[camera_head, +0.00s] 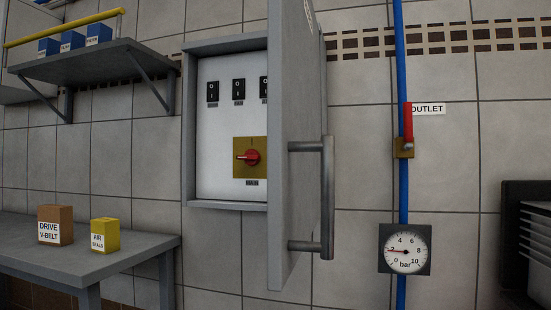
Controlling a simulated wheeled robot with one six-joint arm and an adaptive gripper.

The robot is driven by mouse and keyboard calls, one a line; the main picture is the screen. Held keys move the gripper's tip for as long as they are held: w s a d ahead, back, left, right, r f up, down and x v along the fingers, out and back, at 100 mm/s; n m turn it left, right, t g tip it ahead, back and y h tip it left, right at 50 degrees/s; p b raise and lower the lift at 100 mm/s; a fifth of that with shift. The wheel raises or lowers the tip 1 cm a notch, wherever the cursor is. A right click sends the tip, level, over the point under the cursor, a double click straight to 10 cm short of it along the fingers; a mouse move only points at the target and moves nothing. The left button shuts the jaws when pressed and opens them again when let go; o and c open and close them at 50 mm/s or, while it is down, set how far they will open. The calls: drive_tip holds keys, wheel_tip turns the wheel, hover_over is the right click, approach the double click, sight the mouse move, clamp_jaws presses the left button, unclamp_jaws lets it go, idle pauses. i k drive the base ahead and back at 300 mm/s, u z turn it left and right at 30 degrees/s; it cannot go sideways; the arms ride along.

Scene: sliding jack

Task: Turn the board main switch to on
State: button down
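The main switch (250,157) is a red rotary handle on a yellow square plate, with a "MAIN" label below it. Its red handle lies roughly horizontal, pointing left. It sits on the white panel (214,135) inside a grey wall cabinet (189,130). The cabinet door (290,150) stands open toward me and covers the right part of the panel. A row of black I/O rocker switches (238,88) is above the main switch, the rightmost partly hidden by the door. My gripper is not in view.
The door's long handle (327,195) juts out at right. A blue pipe (402,60) with a red valve lever (408,122) and pressure gauge (405,249) runs beside it. A bench (120,262) with two boxes stands lower left, below a shelf (100,62).

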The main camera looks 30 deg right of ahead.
sight(251, 157)
drive_tip(key=z, duration=0.5)
drive_tip(key=k, duration=1)
drive_tip(key=u, duration=0.7)
drive_tip(key=i, duration=1.45)
drive_tip(key=z, duration=0.5)
